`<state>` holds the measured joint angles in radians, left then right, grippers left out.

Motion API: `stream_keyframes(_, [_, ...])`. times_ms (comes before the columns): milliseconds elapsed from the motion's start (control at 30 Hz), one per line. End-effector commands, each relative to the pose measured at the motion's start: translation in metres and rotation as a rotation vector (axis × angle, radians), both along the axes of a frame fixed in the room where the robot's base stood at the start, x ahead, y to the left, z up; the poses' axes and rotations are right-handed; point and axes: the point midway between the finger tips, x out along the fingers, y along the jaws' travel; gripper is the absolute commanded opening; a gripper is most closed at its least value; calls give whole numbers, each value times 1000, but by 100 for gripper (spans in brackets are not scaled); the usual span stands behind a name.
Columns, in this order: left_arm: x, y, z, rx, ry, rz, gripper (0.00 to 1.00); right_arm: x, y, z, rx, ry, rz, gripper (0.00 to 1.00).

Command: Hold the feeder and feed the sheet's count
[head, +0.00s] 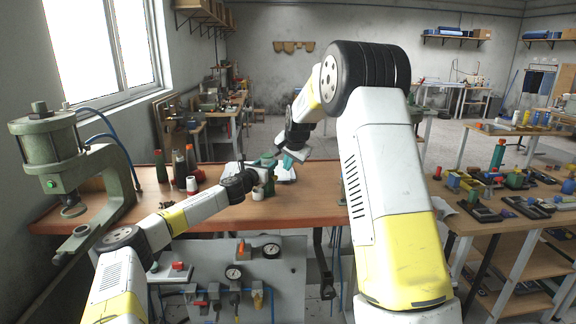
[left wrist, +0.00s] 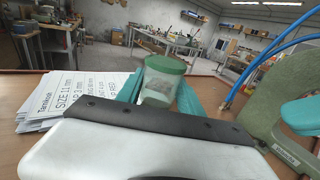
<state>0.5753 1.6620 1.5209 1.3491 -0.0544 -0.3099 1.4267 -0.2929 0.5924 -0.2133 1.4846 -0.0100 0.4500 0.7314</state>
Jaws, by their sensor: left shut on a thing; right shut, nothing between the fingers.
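A small translucent cup with a green lid, which I take to be the feeder (left wrist: 160,88), stands between the teal fingers of my left gripper in the left wrist view. My left gripper (head: 257,178) is shut on it above the wooden bench; in the head view the cup is small and partly hidden. Printed white sheets (left wrist: 75,98) lie on the bench to the left in the wrist view, with "SIZE 11 mm" legible on one; white paper (head: 286,173) also shows behind the grippers. My right gripper (head: 284,159) is shut and empty, close beside the left one.
A green-grey press (head: 55,140) with blue hoses stands at the bench's left end. Bottles (head: 180,170) stand at the back of the bench (head: 310,205). A gauge panel (head: 255,285) is in front. A side table (head: 465,222) at right holds many parts.

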Motion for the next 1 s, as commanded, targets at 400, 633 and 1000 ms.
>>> stream_keyframes(400, [0,1,0,1,0,2,50,0,0,0,0,0,0,0])
stream_keyframes(633, [0,1,0,1,0,1,69,0,0,0,0,0,0,0])
stream_keyframes(1000, [-14,9,0,0,0,0,69,0,0,0,0,0,0,0])
